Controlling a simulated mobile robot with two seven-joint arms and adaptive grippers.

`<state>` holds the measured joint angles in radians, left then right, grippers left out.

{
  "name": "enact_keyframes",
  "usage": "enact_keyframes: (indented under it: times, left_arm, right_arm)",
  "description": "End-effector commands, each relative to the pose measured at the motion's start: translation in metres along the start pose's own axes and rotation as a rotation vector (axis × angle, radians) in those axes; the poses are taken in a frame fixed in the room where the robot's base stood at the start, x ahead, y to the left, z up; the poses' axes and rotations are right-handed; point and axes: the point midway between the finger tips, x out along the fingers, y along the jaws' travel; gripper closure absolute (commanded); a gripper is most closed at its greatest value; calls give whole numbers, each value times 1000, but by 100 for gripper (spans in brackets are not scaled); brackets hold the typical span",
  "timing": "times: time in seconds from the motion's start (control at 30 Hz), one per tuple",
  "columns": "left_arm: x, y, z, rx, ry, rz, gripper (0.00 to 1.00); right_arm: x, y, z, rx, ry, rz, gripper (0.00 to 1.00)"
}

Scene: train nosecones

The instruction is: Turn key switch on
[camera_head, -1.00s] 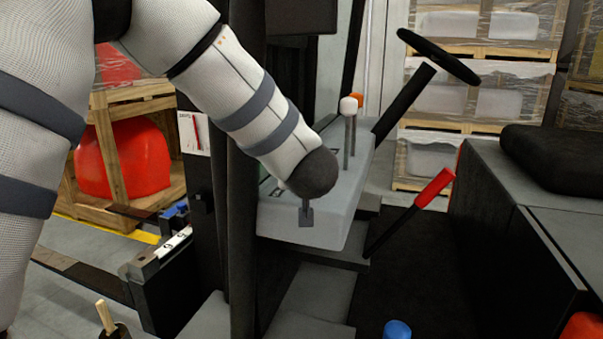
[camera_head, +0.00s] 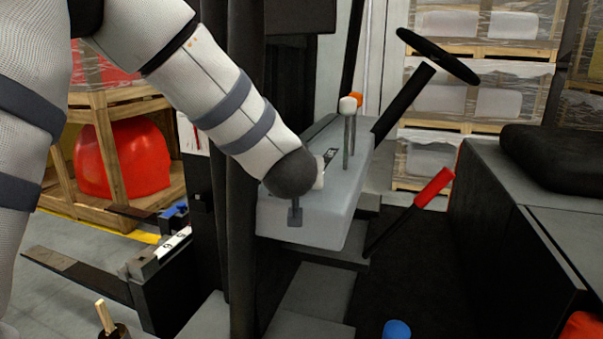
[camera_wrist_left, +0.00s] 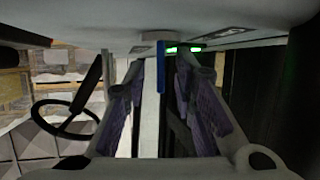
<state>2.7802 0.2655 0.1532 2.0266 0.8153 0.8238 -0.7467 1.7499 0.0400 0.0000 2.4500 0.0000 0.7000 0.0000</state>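A blue upright piece, which looks like the key (camera_wrist_left: 160,66), hangs below a small grey round mount on the pale console surface in the left wrist view. My left gripper (camera_wrist_left: 160,72) is open, with one finger on each side of the blue piece and visible gaps; whether the tips reach its depth I cannot tell. In the head view my left wrist covers the near left part of the grey console (camera_head: 330,215) and hides the key switch. Only a small pale part of the left gripper (camera_head: 318,172) shows there. My right gripper is in neither view.
A lit green indicator (camera_wrist_left: 185,49) is beside the blue piece. Levers with a white knob (camera_head: 348,104) and an orange knob (camera_head: 357,99) stand on the console. A dark post (camera_head: 240,220) is close to my left arm. A red-handled lever (camera_head: 435,188) is to the right.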

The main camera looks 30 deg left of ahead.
Motion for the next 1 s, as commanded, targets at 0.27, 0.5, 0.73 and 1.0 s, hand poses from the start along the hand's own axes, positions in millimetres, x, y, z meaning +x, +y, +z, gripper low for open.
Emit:
enact_keyframes:
  times: [0.27,0.5,0.73,1.0]
  left_arm:
    - [-6,0,-1,1,2,0,75]
    - [-61,0,-2,2,5,1,75]
    - [-80,5,5,-5,-7,12,75]
    - [-115,0,-1,2,2,1,75]
  right_arm:
    - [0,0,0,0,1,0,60]
    - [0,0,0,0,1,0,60]
    - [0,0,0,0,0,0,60]
    - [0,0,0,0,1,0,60]
